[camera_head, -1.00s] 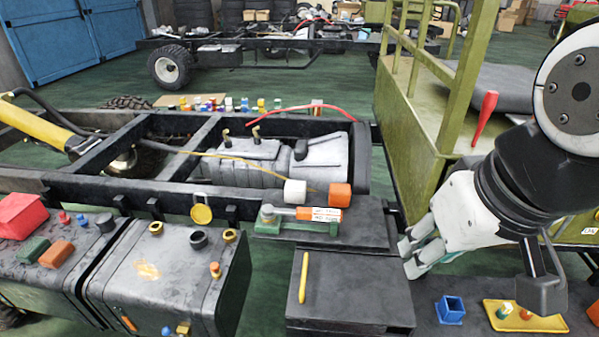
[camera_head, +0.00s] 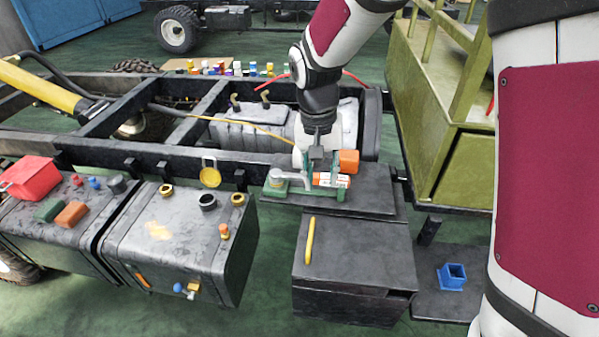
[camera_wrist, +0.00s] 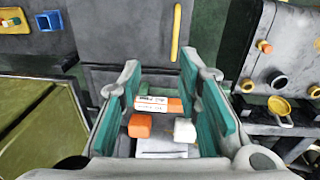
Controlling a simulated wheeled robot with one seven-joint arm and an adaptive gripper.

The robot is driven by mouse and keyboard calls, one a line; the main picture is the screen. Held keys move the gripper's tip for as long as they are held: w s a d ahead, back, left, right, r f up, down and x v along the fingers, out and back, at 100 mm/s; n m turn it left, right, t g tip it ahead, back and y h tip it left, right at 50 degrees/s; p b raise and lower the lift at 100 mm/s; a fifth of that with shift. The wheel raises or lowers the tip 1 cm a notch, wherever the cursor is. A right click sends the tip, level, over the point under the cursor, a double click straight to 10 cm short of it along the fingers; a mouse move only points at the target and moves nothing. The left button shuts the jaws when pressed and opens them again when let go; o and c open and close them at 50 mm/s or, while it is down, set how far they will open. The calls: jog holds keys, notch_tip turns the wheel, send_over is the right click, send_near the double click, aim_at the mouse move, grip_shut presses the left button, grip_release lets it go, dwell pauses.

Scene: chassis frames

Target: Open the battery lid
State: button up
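The dark box with a flat lid (camera_head: 360,258) stands at lower centre in the head view, its lid lying down. A yellow bar handle (camera_head: 310,240) lies along the lid's left side; it also shows in the wrist view (camera_wrist: 176,30). My gripper (camera_head: 311,176) is behind the box, over the raised dark shelf, at an orange cylinder with a white label (camera_head: 331,180). In the wrist view my gripper (camera_wrist: 160,100) has its teal-padded fingers wide apart. The labelled cylinder (camera_wrist: 158,104) shows between them; contact cannot be told. The handle is beyond the fingertips.
An orange block (camera_head: 348,161) and a white block (camera_wrist: 185,130) are close to my gripper. A green stand (camera_head: 278,190) is beside the cylinder. A dark tank (camera_head: 185,240) stands left of the box, and a blue open cube (camera_head: 452,276) lies right. Green railings rise at right.

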jog(key=h, duration=0.1)
send_near(310, 237)
jog(key=shift+g, duration=0.3)
jog(key=f, duration=0.2)
jog(key=d+f, duration=0.1)
jog(key=f, duration=0.5)
jog(key=shift+w+d, duration=0.1)
jog(key=shift+d, duration=0.1)
jog(key=shift+c, duration=0.2)
grip_shut()
